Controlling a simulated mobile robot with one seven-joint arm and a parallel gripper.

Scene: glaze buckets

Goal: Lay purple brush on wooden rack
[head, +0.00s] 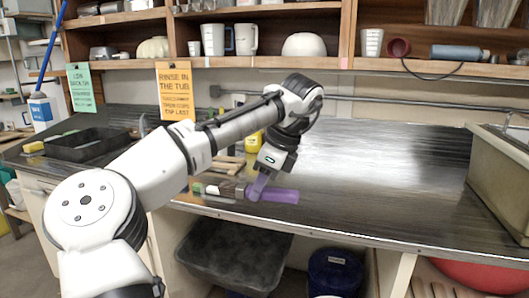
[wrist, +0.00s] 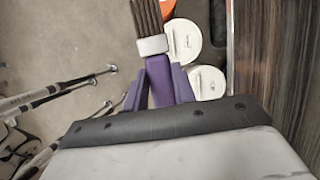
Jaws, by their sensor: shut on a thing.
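My gripper (head: 259,186) is shut on the purple brush (head: 281,196) at the counter's front edge. In the head view the brush lies roughly level, with its purple handle to the right and its bristles to the left. In the wrist view the brush (wrist: 160,85) sits between the two purple fingers, with a white band and brown bristles pointing away from my gripper. A wooden rack (head: 229,166) shows in part on the counter behind my arm; my arm hides some of it. A small green piece shows left of the bristles; I cannot tell what it belongs to.
A yellow container (head: 253,142) stands behind my gripper. A black tray (head: 86,146) sits at the counter's left and a large basin (head: 497,180) at its right. The counter (head: 375,175) between is clear. White round lids (wrist: 183,40) show below the gripper.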

